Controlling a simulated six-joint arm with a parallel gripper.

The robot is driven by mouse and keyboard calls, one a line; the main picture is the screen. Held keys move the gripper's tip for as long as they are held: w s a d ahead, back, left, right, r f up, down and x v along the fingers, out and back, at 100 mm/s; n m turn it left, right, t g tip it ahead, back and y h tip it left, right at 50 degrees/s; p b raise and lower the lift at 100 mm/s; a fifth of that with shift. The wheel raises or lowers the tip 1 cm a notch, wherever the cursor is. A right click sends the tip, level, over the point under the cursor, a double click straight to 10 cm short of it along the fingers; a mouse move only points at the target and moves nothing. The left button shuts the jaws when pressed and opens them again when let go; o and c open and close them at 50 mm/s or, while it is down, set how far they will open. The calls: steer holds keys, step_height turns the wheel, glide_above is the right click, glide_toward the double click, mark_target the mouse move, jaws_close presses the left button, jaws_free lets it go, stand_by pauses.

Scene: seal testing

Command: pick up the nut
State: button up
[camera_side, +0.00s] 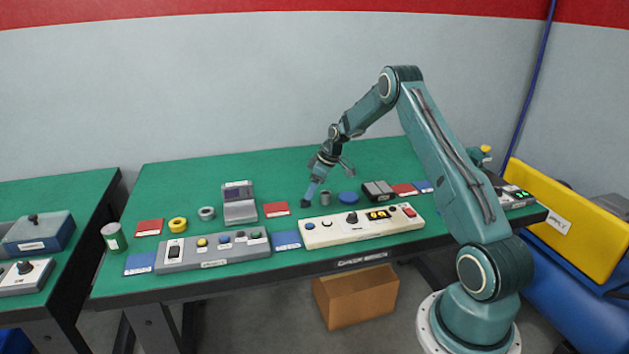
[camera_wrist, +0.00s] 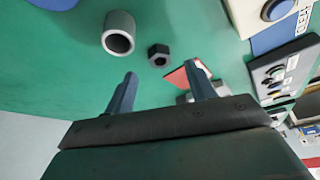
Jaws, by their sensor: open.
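The nut is a small black hexagonal piece (camera_wrist: 158,55) lying on the green table. In the wrist view it sits just beyond my fingertips, in line with the gap between them. In the side view it is a small dark spot (camera_side: 305,203) by the lower tip of one finger. My gripper (camera_wrist: 161,70) is open and empty, its two blue fingers spread apart. In the side view my gripper (camera_side: 328,181) is low over the table, angled down. Whether a finger touches the nut I cannot tell.
A grey ring (camera_wrist: 118,34) stands close to the nut; it also shows in the side view (camera_side: 326,198). A blue disc (camera_side: 348,198), a red card (camera_side: 276,209), a white control panel (camera_side: 362,226) and a grey device (camera_side: 239,205) surround the spot. The table behind is clear.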

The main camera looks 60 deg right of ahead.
mark_target(308, 206)
steer(key=shift+x, duration=2.4)
steer(key=shift+w, duration=0.1)
steer(key=shift+r, duration=0.1)
steer(key=c, duration=1.1)
steer(key=shift+r, duration=0.15)
step_height(308, 206, up, 20)
steer(key=shift+f, duration=0.15)
